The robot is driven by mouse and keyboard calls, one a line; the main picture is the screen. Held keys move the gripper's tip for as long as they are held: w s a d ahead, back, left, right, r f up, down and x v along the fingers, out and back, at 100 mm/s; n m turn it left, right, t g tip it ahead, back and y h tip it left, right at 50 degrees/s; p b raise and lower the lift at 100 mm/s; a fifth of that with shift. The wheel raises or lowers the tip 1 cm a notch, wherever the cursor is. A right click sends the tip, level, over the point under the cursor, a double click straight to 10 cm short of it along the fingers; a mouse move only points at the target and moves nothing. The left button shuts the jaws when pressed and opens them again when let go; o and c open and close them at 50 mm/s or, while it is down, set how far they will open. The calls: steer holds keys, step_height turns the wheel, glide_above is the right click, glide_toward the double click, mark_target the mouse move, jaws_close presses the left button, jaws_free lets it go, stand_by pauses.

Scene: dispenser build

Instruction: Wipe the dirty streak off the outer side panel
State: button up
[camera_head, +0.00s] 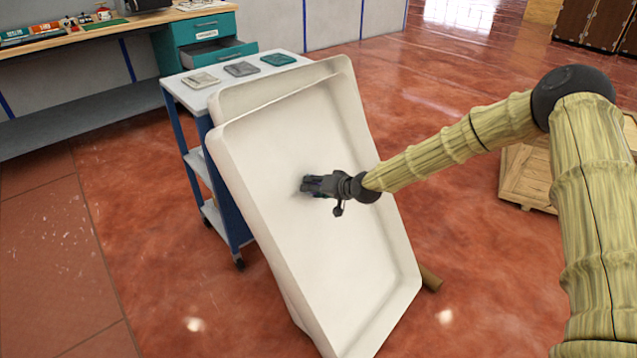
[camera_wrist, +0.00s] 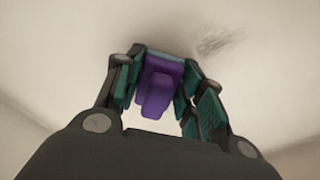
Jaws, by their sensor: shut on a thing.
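The large white panel (camera_head: 330,260) is tray-shaped and leans at a tilt, with a second white panel behind it. My gripper (camera_head: 308,185) is at the upper middle of its face. In the wrist view my gripper (camera_wrist: 160,80) is shut on a purple block-like thing (camera_wrist: 158,88), held close to or against the white surface (camera_wrist: 60,60); I cannot tell whether it touches. A grey scratchy streak (camera_wrist: 220,38) shows on the surface just above and right of the fingers. In the head view only a faint dark smudge (camera_head: 298,190) shows beside the fingertips.
A wheeled cart (camera_head: 232,200) stands behind the panel, with beige (camera_head: 201,80), grey (camera_head: 241,69) and teal (camera_head: 278,59) folded cloths on top. A workbench (camera_head: 100,35) is at the back left. A wooden crate (camera_head: 525,180) stands at right. Floor at left is clear.

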mark_target(288, 202)
steer(key=shift+s+a+p, duration=1.15)
steer(key=shift+s+a, duration=0.85)
steer(key=shift+s, duration=0.1)
steer(key=shift+s+a+p, duration=0.5)
steer(key=shift+s+a, duration=0.75)
steer(key=shift+a, duration=0.15)
steer(key=shift+s+d+r+p, duration=0.2)
steer(key=shift+s+r+p, duration=0.1)
steer(key=shift+p, duration=0.15)
steer(key=shift+d+p+v, duration=0.25)
steer(key=shift+p+v, duration=0.85)
steer(key=shift+v, duration=1.35)
steer(key=shift+w, duration=0.1)
steer(key=shift+p+v, duration=0.7)
steer(key=shift+v, duration=0.75)
